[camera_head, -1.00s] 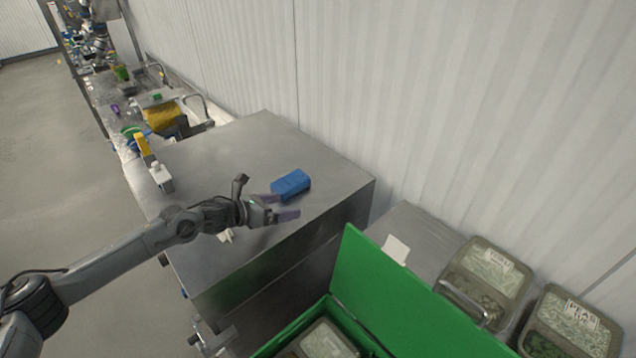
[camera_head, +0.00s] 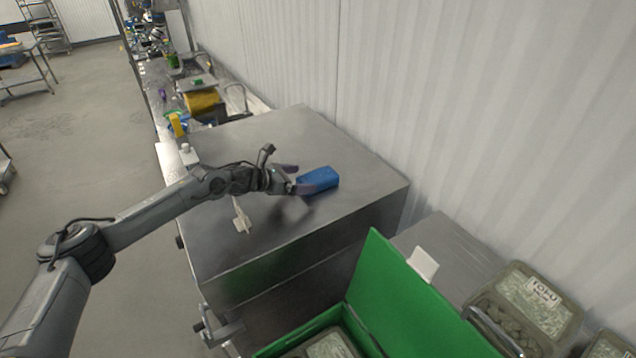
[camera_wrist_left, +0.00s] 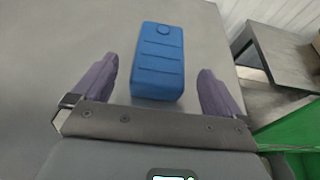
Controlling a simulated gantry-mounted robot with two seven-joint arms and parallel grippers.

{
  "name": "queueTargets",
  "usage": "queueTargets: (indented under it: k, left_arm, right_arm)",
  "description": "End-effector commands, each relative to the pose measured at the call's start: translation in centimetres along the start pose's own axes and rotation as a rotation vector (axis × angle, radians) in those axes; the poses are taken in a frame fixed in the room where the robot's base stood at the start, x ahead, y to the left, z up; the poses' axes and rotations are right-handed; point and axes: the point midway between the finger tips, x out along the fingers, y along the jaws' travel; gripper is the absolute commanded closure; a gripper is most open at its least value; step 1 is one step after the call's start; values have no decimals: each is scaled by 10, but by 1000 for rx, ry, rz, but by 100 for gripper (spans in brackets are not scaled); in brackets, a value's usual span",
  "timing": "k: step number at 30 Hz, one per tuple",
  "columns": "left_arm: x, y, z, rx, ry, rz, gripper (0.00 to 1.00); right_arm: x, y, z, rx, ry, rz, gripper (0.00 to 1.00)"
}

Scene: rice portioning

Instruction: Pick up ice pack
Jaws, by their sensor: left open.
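The blue ice pack (camera_head: 322,178) lies on the steel worktop near its right part in the head view. My left gripper (camera_head: 298,185) is at the near left end of the ice pack. In the left wrist view the ice pack (camera_wrist_left: 159,60) sits between the two purple fingers of my left gripper (camera_wrist_left: 162,90), with a gap on both sides. The left gripper is open and holds nothing. My right gripper is not in these frames.
The steel worktop (camera_head: 270,135) has free room behind the ice pack. A white object (camera_head: 242,218) lies below my left arm. A green box (camera_head: 400,300) with a raised lid stands at the front right. Food containers (camera_head: 525,300) stand at the far right against the wall.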

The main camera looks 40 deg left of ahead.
Motion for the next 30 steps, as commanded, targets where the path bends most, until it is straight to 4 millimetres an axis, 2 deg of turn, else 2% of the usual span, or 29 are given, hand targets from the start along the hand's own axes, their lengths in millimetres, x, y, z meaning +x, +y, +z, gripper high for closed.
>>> queueTargets:
  k: [12, 22, 23, 30]
  left_arm:
    - [46, 0, -3, 0, -2, 0, 0]
    - [52, 0, -1, 0, 0, 0, 0]
    - [52, 0, -1, 0, 0, 0, 2]
    - [52, -1, -1, 0, 0, 0, 38]
  right_arm:
    - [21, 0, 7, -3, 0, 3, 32]
    - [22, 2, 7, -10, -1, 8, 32]
    - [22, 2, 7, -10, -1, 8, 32]
    - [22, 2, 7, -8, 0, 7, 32]
